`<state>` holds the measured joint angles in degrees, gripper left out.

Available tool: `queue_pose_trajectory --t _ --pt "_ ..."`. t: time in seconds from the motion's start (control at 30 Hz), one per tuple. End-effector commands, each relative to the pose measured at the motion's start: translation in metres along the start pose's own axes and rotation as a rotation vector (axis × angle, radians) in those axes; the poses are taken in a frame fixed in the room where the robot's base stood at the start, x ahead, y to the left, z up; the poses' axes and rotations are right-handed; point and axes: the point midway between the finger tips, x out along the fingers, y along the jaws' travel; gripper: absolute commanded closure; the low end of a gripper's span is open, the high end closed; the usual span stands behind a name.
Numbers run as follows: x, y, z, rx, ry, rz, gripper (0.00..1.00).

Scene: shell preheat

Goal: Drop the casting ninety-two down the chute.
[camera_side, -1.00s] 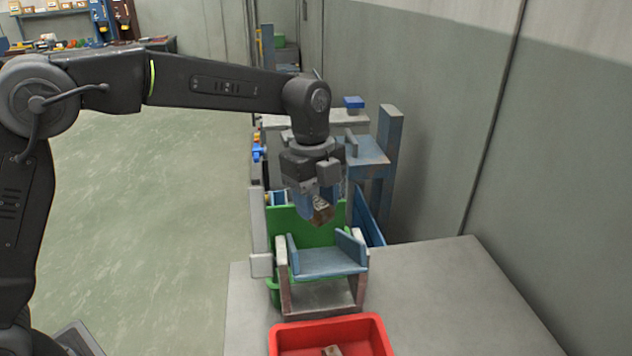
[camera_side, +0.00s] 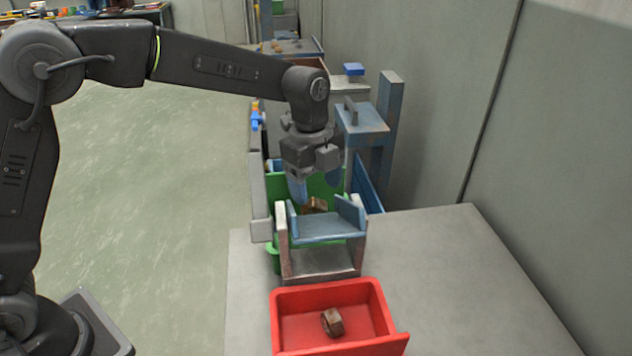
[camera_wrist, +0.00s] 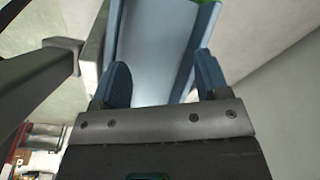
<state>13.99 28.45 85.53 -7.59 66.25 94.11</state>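My gripper (camera_side: 316,188) is open above the far end of the blue chute (camera_side: 328,231). In the wrist view its two blue fingers (camera_wrist: 162,82) stand apart with nothing between them. A brown metal casting (camera_side: 315,205) is just below the fingers at the chute's far edge; I cannot tell whether it touches the chute. A finger hides part of it, and no number is readable. The wrist view shows the chute's bare surface (camera_wrist: 155,45) and not the casting. A second brown casting (camera_side: 333,322) lies in the red bin (camera_side: 375,312) at the chute's near side.
A green container (camera_side: 320,185) stands behind the chute. A grey post (camera_side: 260,190) is close on the left. A blue-topped stand (camera_side: 362,120) and a tall blue post (camera_side: 389,105) are behind right. The grey table (camera_side: 450,275) is clear on the right.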

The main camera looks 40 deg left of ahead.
Motion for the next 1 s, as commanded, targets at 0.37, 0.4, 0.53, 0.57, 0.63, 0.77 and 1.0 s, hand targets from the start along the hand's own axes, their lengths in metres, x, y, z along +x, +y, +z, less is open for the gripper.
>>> queue_pose_trajectory --t 0.37,0.4,0.53,0.57,0.63,0.77,1.0 --pt "-0.005 0.0 0.0 0.0 0.0 -0.001 0.26" --pt "-0.01 -0.001 0.0 0.0 0.0 -0.002 0.26" --pt "-0.031 -0.001 0.0 0.0 0.0 -0.005 0.26" --pt "-0.038 -0.001 0.0 0.0 0.0 -0.005 0.26" --pt "-0.054 -0.001 0.0 0.0 0.0 -0.006 0.26" --pt "-0.084 -0.001 0.0 0.0 0.0 -0.005 0.26" --pt "-0.124 -0.001 0.0 -0.001 0.0 -0.003 0.26"
